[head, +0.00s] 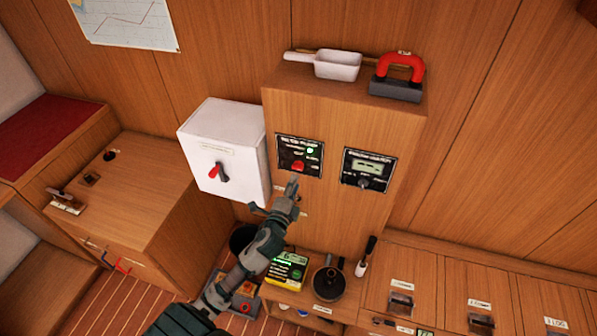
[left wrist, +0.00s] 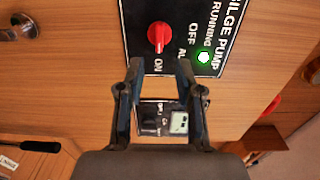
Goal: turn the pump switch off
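The bilge pump panel (head: 299,156) is a black plate on the front of a wooden cabinet. Its red switch knob (head: 298,166) also shows in the left wrist view (left wrist: 158,36), with ON, OFF and a partly hidden AU label around it. The knob appears to lean toward ON. The green running light (left wrist: 204,57) is lit. My left gripper (head: 292,188) is just below the panel. In the left wrist view its two fingers (left wrist: 160,68) are apart, with nothing between them, and the knob lies just beyond their tips. My right gripper is not in view.
A second black panel with a display (head: 366,170) is right of the pump panel. A scoop (head: 338,65) and a red-handled block (head: 398,78) lie on top. A black pot (head: 329,284) sits below.

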